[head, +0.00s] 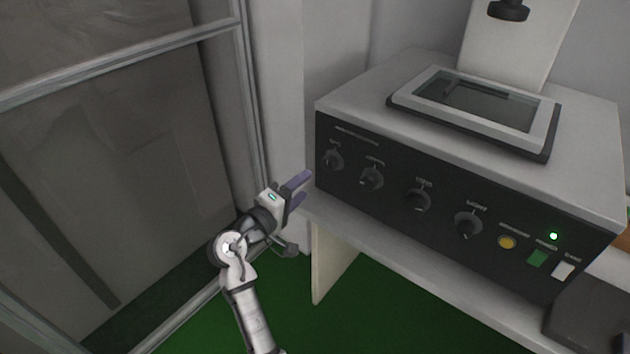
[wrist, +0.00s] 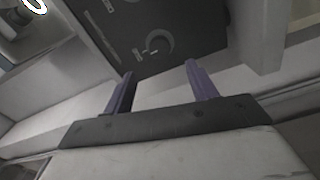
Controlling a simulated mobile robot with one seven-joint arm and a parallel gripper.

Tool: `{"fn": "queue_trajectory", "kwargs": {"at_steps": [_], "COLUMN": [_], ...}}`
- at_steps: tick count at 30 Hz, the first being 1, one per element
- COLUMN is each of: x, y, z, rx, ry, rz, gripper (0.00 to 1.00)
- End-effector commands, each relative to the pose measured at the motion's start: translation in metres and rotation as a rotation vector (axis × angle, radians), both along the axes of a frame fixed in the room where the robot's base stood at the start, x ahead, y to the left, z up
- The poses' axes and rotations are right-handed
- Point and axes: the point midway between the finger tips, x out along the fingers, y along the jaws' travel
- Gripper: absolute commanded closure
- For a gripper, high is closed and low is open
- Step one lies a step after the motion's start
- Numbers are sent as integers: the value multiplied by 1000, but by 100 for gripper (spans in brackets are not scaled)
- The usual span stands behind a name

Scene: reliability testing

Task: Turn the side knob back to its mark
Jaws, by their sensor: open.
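My gripper (head: 300,186) is open and empty, left of the machine's dark front panel (head: 385,205). In the wrist view its two purple fingers (wrist: 160,90) are apart, with nothing between them. A round dark knob (wrist: 158,45) with a pale pointer sits on a dark panel beyond the fingertips, apart from them. A small label is beside it. In the head view several knobs line the front panel; the leftmost (head: 332,160) is nearest my gripper. I cannot tell whether this is the knob in the wrist view. The machine's left side is hidden in the head view.
The machine stands on a pale bench (head: 400,250) with a leg panel (head: 330,262) below. A yellow button (head: 507,242), a lit green lamp (head: 553,236) and two switches are at the panel's right. A framed glass partition (head: 110,150) stands left. Green floor is open between.

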Motion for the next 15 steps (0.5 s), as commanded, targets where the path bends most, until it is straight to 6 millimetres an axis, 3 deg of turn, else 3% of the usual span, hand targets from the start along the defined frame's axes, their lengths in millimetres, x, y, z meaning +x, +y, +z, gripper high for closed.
{"fn": "queue_trajectory", "kwargs": {"at_steps": [6, 15], "x": [-24, -29], "y": [17, 21], "z": [-1, 0], "rx": [1, 1], "ry": [-1, 0], "rz": [0, -1], "gripper": [43, 43]}}
